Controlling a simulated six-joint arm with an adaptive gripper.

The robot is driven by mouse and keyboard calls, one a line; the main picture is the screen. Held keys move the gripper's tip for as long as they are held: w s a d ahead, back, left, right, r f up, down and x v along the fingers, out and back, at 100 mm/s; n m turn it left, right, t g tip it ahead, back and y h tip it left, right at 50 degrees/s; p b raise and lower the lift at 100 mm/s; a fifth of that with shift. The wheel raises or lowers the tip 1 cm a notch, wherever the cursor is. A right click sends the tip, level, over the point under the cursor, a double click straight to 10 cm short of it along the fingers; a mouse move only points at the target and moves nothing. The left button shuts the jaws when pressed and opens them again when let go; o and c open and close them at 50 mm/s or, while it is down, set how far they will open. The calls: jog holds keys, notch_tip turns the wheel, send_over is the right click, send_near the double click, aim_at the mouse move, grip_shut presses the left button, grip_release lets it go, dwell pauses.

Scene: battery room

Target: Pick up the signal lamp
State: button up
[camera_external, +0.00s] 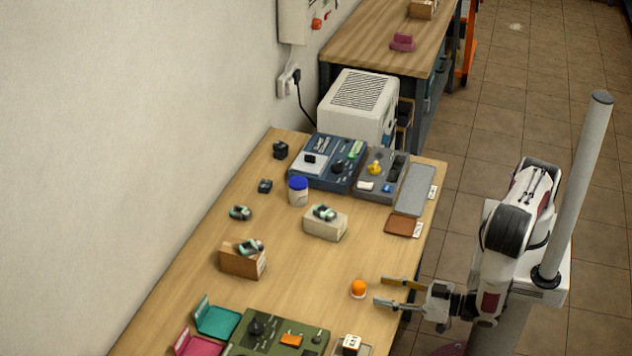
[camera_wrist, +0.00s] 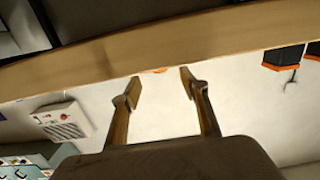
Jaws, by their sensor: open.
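The signal lamp (camera_external: 359,288) is a small orange dome on a pale base, standing on the wooden table near its right edge in the external view. My gripper (camera_external: 382,292) is open, low over the table edge, with its fingertips pointing left, just right of the lamp. The lamp is not between the fingers as far as I can tell. In the wrist view my gripper (camera_wrist: 162,83) shows two spread fingers with nothing held. A sliver of orange, likely the lamp (camera_wrist: 160,71), shows between and beyond the fingertips.
A green panel (camera_external: 267,335) and a teal tray (camera_external: 219,321) lie at the near end. A cardboard box (camera_external: 240,262) and a cream box (camera_external: 324,228) carry small dark-and-green items. The table around the lamp is clear.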

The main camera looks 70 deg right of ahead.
aim_at(359, 285)
jog(key=shift+w, duration=0.15)
jog(key=shift+w+f, duration=0.1)
jog(key=shift+w, duration=1.05)
jog(key=shift+w, duration=0.15)
jog(key=shift+w+f, duration=0.2)
jog(key=shift+w, duration=2.25)
jog(key=c, duration=1.2)
